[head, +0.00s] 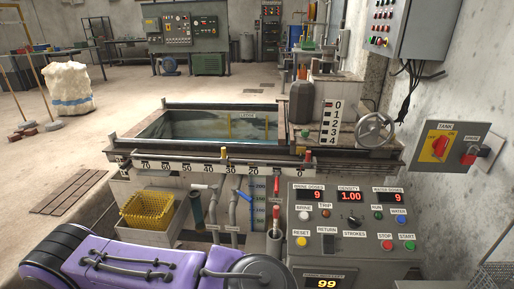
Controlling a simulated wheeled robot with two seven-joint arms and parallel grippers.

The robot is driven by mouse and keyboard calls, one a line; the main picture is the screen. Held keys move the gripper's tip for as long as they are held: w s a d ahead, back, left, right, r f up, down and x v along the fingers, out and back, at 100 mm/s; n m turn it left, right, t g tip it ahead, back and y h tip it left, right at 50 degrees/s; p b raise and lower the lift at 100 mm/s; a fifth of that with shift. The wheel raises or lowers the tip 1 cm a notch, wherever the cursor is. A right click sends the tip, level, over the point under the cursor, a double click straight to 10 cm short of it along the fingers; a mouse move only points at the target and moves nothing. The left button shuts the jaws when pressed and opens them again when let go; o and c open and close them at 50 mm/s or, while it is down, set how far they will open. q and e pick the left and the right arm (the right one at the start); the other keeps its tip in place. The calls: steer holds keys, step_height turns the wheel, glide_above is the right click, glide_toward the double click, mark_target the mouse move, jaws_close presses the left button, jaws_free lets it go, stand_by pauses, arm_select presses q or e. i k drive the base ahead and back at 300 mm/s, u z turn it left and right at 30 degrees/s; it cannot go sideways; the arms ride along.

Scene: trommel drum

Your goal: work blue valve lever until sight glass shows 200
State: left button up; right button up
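The blue valve lever (243,195) is on the front of the tank, on a grey pipe, and slants down to the right. The sight glass (257,208) stands just right of it, a narrow upright strip with blue scale marks and 200 near its top. The liquid level in it is too small to read. Neither of my grippers shows in the head view, and no fingers touch the lever.
Red-handled levers (276,213) stand right of the sight glass. The control panel (350,222) shows 9, 1.00 and 9, with 99 below. A yellow basket (147,210) sits left of the pipes. A handwheel (375,130) is at the tank's upper right.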

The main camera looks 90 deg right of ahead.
mark_target(245, 197)
steer(key=k, duration=0.15)
steer(key=z, duration=1.35)
